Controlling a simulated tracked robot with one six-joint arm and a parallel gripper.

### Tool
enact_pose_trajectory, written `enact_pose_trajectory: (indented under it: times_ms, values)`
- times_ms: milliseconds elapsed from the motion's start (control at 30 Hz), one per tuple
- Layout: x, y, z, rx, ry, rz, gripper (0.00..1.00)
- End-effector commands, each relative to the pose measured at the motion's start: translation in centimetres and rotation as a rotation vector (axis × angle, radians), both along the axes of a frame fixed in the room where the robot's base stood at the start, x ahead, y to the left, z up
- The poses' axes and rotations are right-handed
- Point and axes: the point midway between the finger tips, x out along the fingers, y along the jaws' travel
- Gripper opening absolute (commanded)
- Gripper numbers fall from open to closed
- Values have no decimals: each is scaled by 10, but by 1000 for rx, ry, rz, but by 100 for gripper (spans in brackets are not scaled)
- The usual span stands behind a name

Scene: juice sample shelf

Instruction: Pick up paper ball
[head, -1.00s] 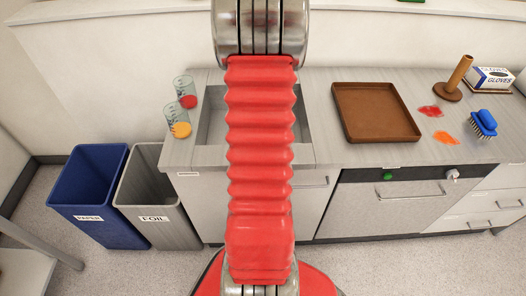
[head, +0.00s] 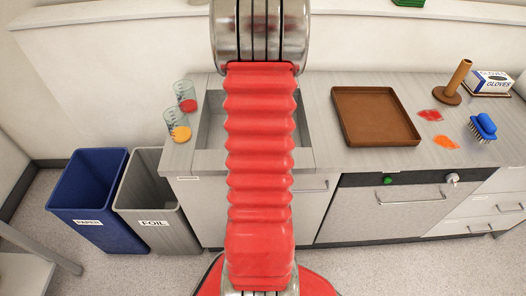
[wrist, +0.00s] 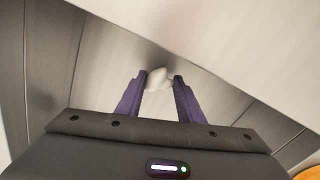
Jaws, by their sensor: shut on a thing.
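The paper ball (wrist: 158,76) is a small white crumpled lump in the wrist view. My gripper (wrist: 160,80) has its two purple fingers on either side of the ball, shut on it at the tips. Around it are grey metal walls that look like the inside of the sink (head: 211,128). I cannot tell whether the ball still touches the surface beneath. In the head view my red arm covers the middle of the sink, and neither the gripper nor the ball shows.
Two glass beakers (head: 177,126) (head: 185,96) with orange and red contents stand left of the sink. A brown tray (head: 376,139), red and orange patches, a blue brush (head: 483,127) and a glove box (head: 490,82) are to the right. Blue paper bin (head: 88,195) and grey foil bin (head: 153,207) stand on the floor.

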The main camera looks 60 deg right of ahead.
Motion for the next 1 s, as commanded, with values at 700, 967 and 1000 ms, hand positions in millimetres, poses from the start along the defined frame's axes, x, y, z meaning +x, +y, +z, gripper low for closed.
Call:
enact_pose_trajectory:
  times_ms: [700, 967, 1000]
  values:
    - [1, -1, 146, -5, -2, 1, 13]
    - [0, 0, 168, -2, -1, 0, 13]
    - [0, 0, 169, -1, -1, 1, 13]
